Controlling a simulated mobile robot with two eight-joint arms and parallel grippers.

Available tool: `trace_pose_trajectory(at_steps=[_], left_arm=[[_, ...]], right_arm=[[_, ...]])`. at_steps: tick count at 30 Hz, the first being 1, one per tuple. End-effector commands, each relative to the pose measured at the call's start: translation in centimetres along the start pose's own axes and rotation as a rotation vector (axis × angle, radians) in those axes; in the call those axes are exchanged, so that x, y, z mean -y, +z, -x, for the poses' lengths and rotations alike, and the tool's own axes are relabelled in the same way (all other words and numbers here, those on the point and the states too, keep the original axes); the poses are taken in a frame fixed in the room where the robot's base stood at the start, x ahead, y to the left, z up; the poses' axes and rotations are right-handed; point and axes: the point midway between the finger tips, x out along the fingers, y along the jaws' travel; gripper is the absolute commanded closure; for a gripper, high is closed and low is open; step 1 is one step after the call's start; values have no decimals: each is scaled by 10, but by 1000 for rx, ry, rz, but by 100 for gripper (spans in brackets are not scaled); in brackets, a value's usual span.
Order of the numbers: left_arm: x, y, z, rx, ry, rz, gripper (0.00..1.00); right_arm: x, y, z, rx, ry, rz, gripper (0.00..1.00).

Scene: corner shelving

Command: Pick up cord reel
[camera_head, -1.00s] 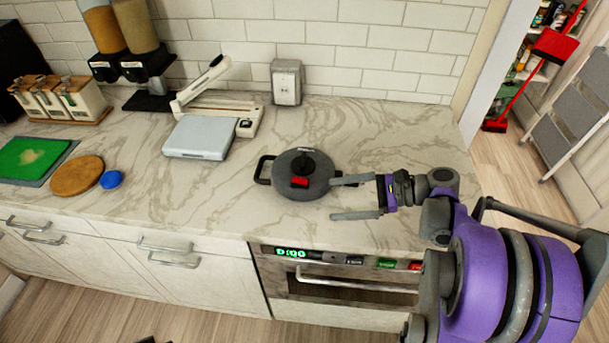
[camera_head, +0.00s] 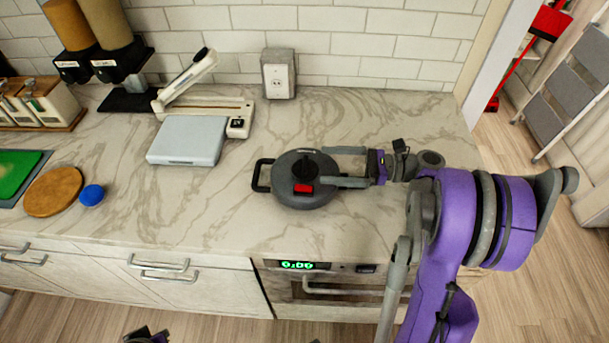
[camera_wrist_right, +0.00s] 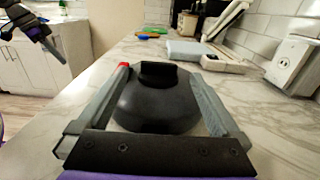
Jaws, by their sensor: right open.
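The dark grey, round cord reel (camera_head: 301,193) lies on the marble counter above the oven, with a black loop handle on its left, a black knob on top and a red part in front. My right gripper (camera_head: 323,166) comes in from the right. It is open, with one finger behind the knob and the other over the reel's right side. In the right wrist view the reel (camera_wrist_right: 158,105) sits between the spread fingers (camera_wrist_right: 160,72); I cannot tell whether they touch it. My left gripper (camera_wrist_right: 45,45) shows at the upper left there, its jaws unclear.
A light grey flat box (camera_head: 186,141) and a cream lever device (camera_head: 215,106) stand left of the reel. A wall outlet box (camera_head: 279,75) is behind. A wooden disc (camera_head: 53,192) and blue ball (camera_head: 92,195) lie farther left. The counter in front of the reel is clear.

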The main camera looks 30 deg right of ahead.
Motion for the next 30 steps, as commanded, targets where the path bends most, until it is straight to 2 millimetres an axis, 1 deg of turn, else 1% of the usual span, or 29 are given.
trace_pose_trajectory(at_steps=[1, 3, 6, 10, 16, 17, 21, 29, 30], left_arm=[[0, -2, 2, -1, 0, 0, 100], [0, -3, 4, -2, 0, 0, 100], [0, -4, 6, -3, 0, 0, 100], [0, -5, 7, -3, 0, 0, 100], [0, -5, 6, -3, 0, 0, 100], [0, -5, 6, -3, 0, 0, 100], [0, -5, 6, -3, 0, 0, 100], [0, -5, 6, -3, 0, 0, 100], [0, -5, 6, -3, 0, 0, 100]], right_arm=[[-1, 1, -9, 1, 4, 0, 0], [-2, 1, -21, 1, 5, 1, 0], [-1, 0, -34, 1, 4, 1, 0], [-1, 0, -42, 0, 2, 1, 0], [-1, -1, -42, 0, 0, 1, 0], [-1, -1, -42, 0, 0, 1, 4], [-1, -1, -42, 0, 0, 1, 29], [-1, -1, -42, 0, 0, 0, 76], [-1, -1, -42, 0, 0, 0, 83]])
